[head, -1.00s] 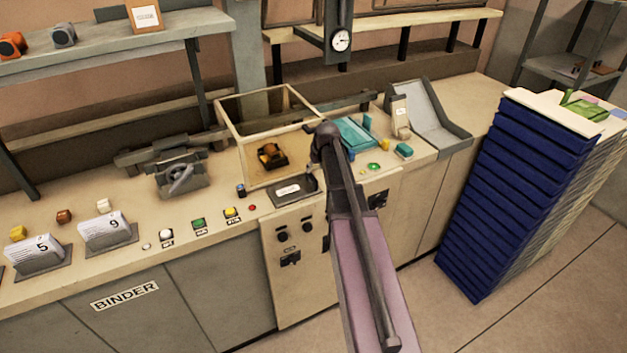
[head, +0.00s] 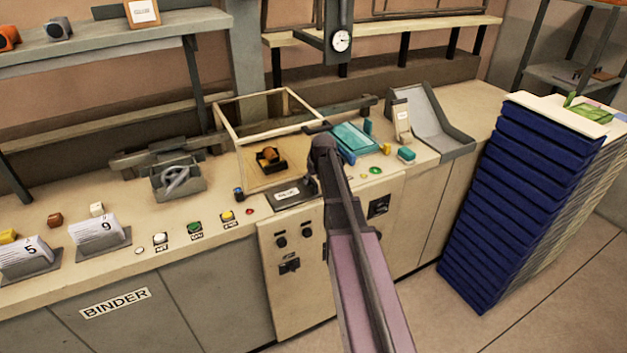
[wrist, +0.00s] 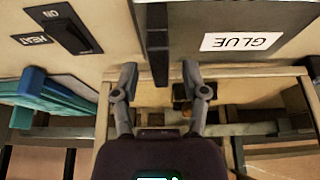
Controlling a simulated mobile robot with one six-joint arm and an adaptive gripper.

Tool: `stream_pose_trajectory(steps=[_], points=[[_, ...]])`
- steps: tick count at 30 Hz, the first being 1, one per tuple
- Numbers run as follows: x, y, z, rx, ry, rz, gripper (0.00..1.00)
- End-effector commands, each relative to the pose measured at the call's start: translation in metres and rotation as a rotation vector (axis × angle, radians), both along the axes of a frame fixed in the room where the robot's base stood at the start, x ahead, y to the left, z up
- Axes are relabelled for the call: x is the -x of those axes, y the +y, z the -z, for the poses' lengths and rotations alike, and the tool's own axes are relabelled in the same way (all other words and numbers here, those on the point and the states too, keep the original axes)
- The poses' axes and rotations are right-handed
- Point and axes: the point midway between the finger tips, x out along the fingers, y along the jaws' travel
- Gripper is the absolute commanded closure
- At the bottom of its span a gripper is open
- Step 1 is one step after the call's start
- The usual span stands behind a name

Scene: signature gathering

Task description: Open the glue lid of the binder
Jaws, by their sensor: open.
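The glue lid (head: 287,195) is a dark grey plate with a white label, lying flat in the binder top in front of the clear framed box. In the wrist view the lid (wrist: 285,22) shows upside down with its GLUE label (wrist: 240,41). A dark bar, seemingly its handle (wrist: 157,45), runs along the lid's edge. My gripper (wrist: 159,70) is open, with one finger on each side of the bar's near end in the picture. I cannot tell whether either finger touches it. In the head view my arm hides most of the gripper and the lid's right end.
The framed box (head: 262,115) stands behind the lid with an orange-brown object (head: 269,155) inside. A HEAT switch (wrist: 72,35) and a teal part (wrist: 50,98) lie to one side. Coloured buttons (head: 194,229) line the counter. A blue stack (head: 520,195) stands right.

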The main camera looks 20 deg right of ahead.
Motion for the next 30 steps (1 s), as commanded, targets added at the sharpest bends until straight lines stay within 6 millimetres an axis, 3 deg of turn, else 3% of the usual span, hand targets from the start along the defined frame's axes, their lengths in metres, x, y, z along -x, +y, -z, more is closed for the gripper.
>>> stream_pose_trajectory(steps=[5,11,12,30], points=[[0.000,0.000,0.000,0.000,0.000,0.000,0.43],[0.000,0.000,0.000,0.000,0.000,0.000,0.96],[0.000,0.000,0.000,0.000,0.000,0.000,1.00],[0.005,-0.013,-0.009,0.049,0.000,0.021,1.00]])
